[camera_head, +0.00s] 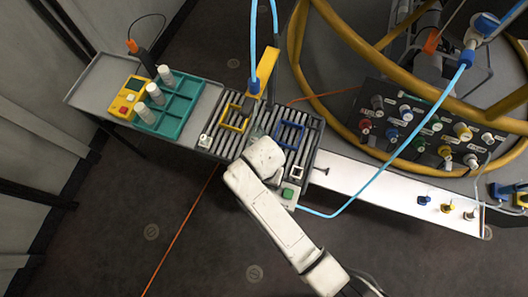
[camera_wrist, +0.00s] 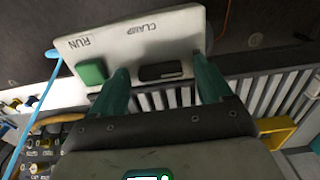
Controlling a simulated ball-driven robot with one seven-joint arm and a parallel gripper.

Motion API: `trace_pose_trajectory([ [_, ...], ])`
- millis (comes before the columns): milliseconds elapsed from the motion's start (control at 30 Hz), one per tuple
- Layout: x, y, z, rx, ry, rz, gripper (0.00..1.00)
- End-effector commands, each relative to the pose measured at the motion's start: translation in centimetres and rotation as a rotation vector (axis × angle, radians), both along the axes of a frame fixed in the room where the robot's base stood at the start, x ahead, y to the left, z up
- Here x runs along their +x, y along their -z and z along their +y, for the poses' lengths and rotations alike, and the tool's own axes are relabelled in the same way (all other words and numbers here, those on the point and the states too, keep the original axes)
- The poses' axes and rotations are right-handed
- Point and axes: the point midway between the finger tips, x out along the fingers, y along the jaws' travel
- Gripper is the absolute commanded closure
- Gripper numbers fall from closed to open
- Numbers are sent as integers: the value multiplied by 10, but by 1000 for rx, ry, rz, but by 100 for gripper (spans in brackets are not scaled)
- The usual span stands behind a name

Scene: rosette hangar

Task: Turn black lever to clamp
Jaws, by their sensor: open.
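The white control panel (camera_wrist: 130,40) fills the top of the wrist view, with its RUN and CLAMP labels upside down. Its black lever (camera_wrist: 162,72) lies flat below the CLAMP label, beside a green square button (camera_wrist: 91,71) below RUN. My gripper (camera_wrist: 160,65) is open, with one teal finger on each side of the lever; I cannot tell whether either finger touches it. In the head view the panel (camera_head: 280,202) shows at the front right end of the roller conveyor, partly covered by my white arm. The lever cannot be made out there.
The roller conveyor (camera_head: 219,146) carries a yellow frame (camera_head: 233,125) and a blue frame (camera_head: 290,134). A teal rack (camera_head: 180,104) with white cylinders stands at the left. A blue hose (camera_head: 388,157) loops on the right. Dark floor lies open in front.

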Motion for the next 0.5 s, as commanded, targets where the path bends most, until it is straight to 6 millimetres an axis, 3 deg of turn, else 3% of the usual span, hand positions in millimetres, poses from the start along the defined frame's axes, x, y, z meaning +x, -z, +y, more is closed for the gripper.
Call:
trace_pose_trajectory([
  [100,0,0,0,0,0,0,21],
  [500,0,0,0,0,0,0,60],
])
